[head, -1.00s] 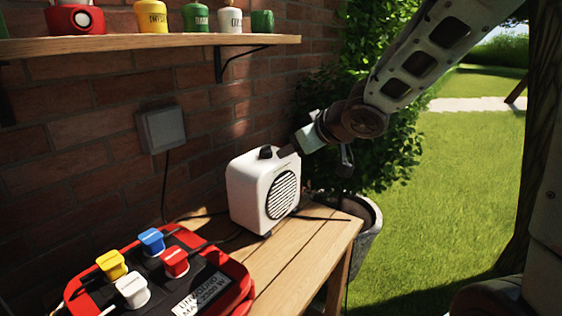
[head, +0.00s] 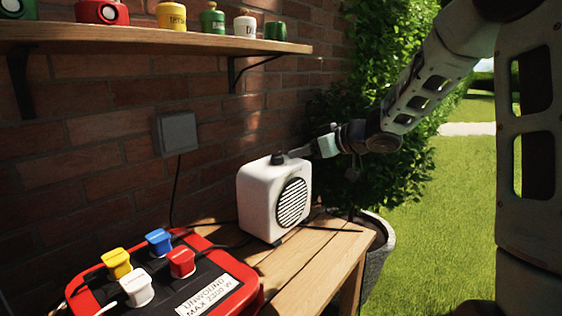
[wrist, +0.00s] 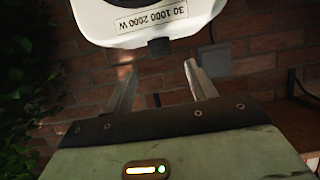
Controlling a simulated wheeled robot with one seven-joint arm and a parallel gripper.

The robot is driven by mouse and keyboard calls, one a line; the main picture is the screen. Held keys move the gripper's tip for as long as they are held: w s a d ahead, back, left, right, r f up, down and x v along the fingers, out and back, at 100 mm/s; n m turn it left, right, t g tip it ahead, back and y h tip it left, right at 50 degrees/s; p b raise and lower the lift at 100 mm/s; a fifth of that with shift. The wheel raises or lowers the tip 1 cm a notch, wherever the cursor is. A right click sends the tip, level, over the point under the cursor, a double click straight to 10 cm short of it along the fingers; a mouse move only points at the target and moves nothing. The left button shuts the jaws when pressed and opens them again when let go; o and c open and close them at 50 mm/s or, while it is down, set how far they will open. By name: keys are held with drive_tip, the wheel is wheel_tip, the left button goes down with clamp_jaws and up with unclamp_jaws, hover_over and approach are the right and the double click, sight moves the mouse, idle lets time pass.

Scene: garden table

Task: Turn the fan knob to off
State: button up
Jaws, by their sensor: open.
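The white fan heater (head: 260,197) stands upright on the wooden table, with a round dark grille on its front. Its black knob (head: 277,159) is on the top. My gripper (head: 292,153) reaches in from the right at the height of the knob, its fingertips close beside it. In the wrist view the open fingers (wrist: 158,72) point toward the knob (wrist: 158,47), which lies in line with the gap between them. Contact cannot be told. The heater body (wrist: 130,22) shows a label reading "30 1000 2000 W". The knob's pointer is too small to read.
A red cable reel (head: 215,300) with several coloured plugs sits at the front left of the table (head: 330,250). A shelf (head: 150,40) with small pots is above on the brick wall. A grey wall box (head: 176,133) has a cable. Leafy plants (head: 340,120) stand behind my arm.

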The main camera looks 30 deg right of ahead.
sight(278, 156)
drive_tip(key=b+x, duration=0.1)
drive_tip(key=x, duration=0.8)
drive_tip(key=shift+b, duration=0.35)
drive_tip(key=c, duration=1)
